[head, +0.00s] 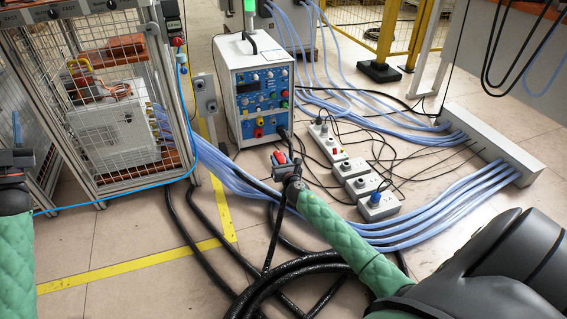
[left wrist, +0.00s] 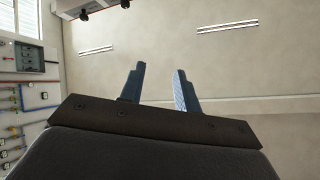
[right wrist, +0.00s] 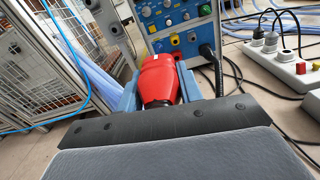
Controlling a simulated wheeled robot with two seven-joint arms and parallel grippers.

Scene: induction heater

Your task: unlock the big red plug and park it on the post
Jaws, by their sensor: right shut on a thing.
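The big red plug (right wrist: 157,80) is between the fingers of my right gripper (right wrist: 158,90), which is shut on it. In the head view the plug (head: 280,158) appears just below and in front of the heater cabinet (head: 239,80), with my right gripper (head: 283,162) around it. I cannot tell from these views whether its far end touches a socket. A grey post (head: 207,97) with boxes on it stands just left of the cabinet. My left gripper (left wrist: 157,88) shows in the left wrist view with its fingers apart and nothing between them.
A wire-mesh cage (head: 110,100) stands at the left. Power strips (head: 355,172) and blue hoses (head: 420,215) lie on the floor to the right. Thick black cables (head: 300,270) coil in front. Bare floor with a yellow line (head: 150,260) lies at the lower left.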

